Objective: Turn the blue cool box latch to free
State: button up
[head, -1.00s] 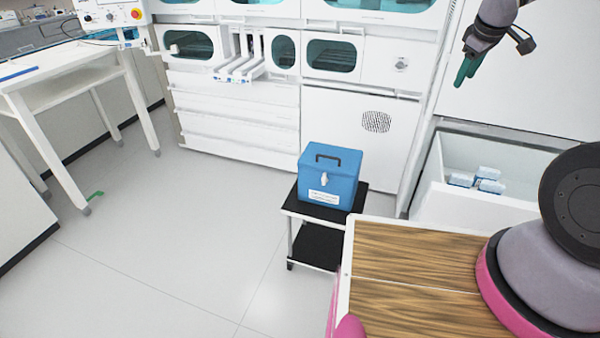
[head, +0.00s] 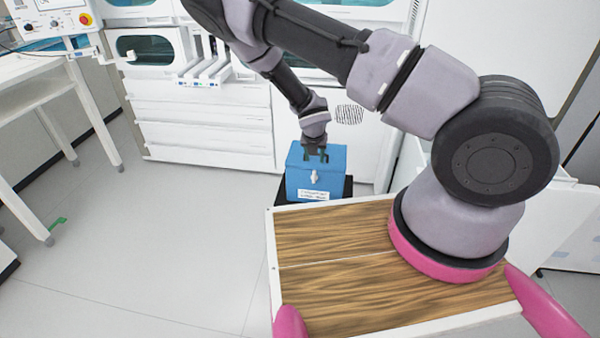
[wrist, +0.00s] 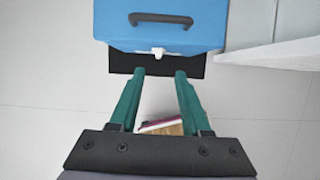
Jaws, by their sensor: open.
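The blue cool box (head: 302,180) stands on a small black-topped stand, with its lid shut. Its white latch (head: 314,176) is on the front face above a white label; it also shows in the wrist view (wrist: 158,52) at the box's front edge. The dark carry handle (wrist: 160,19) lies on the lid in the wrist view. My gripper (head: 316,156) is over the lid's front area in the head view. In the wrist view my gripper (wrist: 160,73) is open and empty, its green fingers pointing toward the box, one on each side of the latch's line and short of it.
The black stand top (wrist: 120,62) juts out in front of the box. A white cabinet front (head: 215,115) stands behind it. My wooden-topped base is close in front. Open floor (head: 150,220) lies to the left.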

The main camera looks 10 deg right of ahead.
aim_at(314, 172)
jog(key=x, duration=1.1)
jog(key=shift+s+a+f, duration=0.1)
jog(key=shift+s+a, duration=0.05)
grip_shut()
